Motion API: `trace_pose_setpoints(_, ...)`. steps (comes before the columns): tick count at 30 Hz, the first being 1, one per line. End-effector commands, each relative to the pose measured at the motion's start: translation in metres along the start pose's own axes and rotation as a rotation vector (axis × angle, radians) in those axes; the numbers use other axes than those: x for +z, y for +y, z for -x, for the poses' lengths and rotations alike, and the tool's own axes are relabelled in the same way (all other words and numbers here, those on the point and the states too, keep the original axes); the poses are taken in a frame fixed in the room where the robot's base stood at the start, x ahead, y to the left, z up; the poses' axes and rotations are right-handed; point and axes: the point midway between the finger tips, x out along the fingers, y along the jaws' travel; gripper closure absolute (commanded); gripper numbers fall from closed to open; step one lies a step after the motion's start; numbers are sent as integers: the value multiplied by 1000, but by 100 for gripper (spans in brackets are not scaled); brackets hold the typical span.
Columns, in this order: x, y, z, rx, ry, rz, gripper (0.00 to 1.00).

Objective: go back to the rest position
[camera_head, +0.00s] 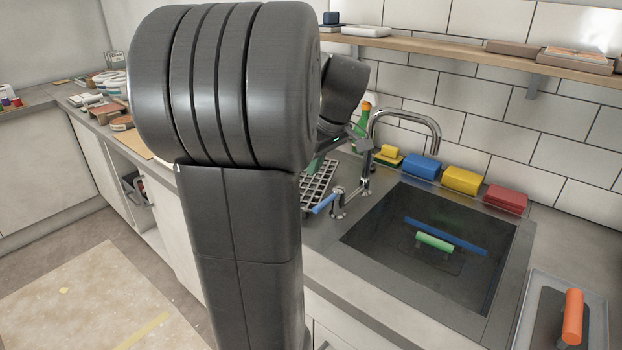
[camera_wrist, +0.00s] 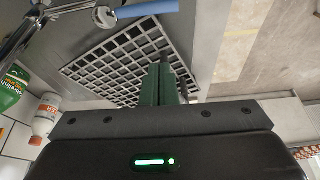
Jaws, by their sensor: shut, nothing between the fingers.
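My gripper (camera_wrist: 163,82) shows in the wrist view with its green fingers together and nothing between them. It is over or close to a pale grid rack (camera_wrist: 118,62) on the counter; the exact gap cannot be told. In the head view my dark arm rises in front of the counter and hides much of the middle. The rack (camera_head: 319,186) shows there just right of my arm, with the gripper end largely hidden behind the arm.
A sink (camera_head: 378,235) holds a green-handled tool (camera_head: 435,242) and a blue bar. A tap (camera_head: 434,138) and coloured sponges (camera_head: 461,180) stand behind it. In the wrist view, a white bottle (camera_wrist: 45,118) and green bottle (camera_wrist: 12,88) are at left. A shelf (camera_head: 470,55) runs above.

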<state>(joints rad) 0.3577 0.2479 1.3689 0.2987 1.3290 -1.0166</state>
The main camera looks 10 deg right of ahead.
Motion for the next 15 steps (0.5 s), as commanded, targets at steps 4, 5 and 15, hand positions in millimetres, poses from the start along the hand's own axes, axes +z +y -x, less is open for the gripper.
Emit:
trace_pose_setpoints(4, 0, 0, 20, 1, 1, 0, 100)
trace_pose_setpoints(5, 0, 1, 23, 1, 1, 0, 100)
trace_pose_setpoints(15, 0, 0, 29, -1, -1, 0, 100)
